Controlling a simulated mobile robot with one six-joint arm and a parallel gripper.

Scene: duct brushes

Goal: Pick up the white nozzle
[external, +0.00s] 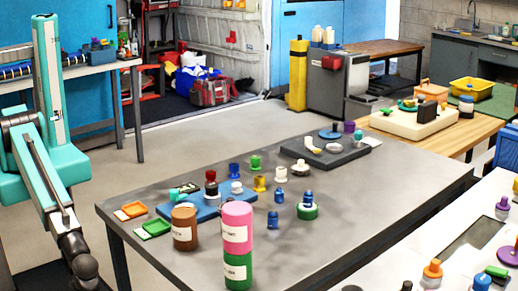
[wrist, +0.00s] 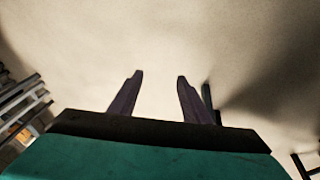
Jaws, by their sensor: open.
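In the external view several small nozzles stand on the grey table. A white one (external: 236,188) stands near the blue tray, and a second whitish one (external: 281,174) stands further right. A third pale piece (external: 300,167) is close to the dark tray. I cannot tell which of them is the white nozzle. My gripper (wrist: 158,76) is open and empty in the wrist view, over bare floor. No nozzle shows in that view. In the external view my arm is at the far left, away from the table, and its jaws cannot be made out.
A brown can (external: 185,228), a pink can (external: 237,220) and a green can (external: 238,272) stand at the table's front. A blue tray (external: 207,210) and a dark tray (external: 345,158) hold parts. The table's right front is mostly clear. A white table (external: 400,262) stands at lower right.

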